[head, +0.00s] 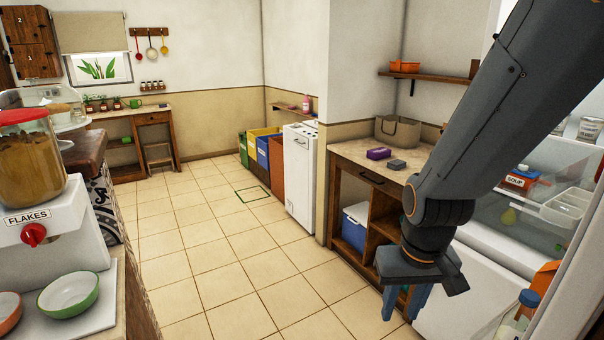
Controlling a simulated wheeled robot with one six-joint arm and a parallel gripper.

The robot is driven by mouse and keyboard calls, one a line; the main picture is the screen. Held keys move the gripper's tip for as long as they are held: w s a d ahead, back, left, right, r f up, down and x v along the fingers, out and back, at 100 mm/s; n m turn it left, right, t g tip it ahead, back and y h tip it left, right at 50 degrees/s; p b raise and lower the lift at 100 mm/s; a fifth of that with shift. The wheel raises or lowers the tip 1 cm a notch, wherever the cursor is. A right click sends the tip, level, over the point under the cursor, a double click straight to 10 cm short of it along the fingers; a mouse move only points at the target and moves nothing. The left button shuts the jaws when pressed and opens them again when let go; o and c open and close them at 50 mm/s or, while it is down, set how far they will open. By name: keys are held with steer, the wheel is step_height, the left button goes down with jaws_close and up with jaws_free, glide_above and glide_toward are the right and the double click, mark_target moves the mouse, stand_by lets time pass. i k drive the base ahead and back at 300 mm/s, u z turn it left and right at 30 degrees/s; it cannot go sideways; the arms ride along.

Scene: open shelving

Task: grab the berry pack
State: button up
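I cannot make out a thing that is clearly a berry pack. A small purple box (378,153) lies on the counter at the right, beside a small grey block (397,164); I cannot read any label on it. My gripper (402,308) hangs in front of the counter's lower shelves, pointing down, with its blue fingers apart and nothing seen between them. It is well below the purple box and apart from it. My arm covers part of the counter and the open fridge.
The open fridge (480,245) at the right holds a soup pack (519,180) and a white tray (566,207). A bottle (517,318) stands at the lower right. A flakes dispenser (52,250) and bowls (70,294) are at the left. The tiled floor (215,260) between is clear.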

mark_target(378, 154)
steer(key=u, duration=0.4)
steer(key=i, duration=1.65)
steer(key=z, duration=0.3)
steer(key=i, duration=1.15)
steer(key=z, duration=1.35)
steer(key=i, duration=0.7)
steer(key=z, duration=0.5)
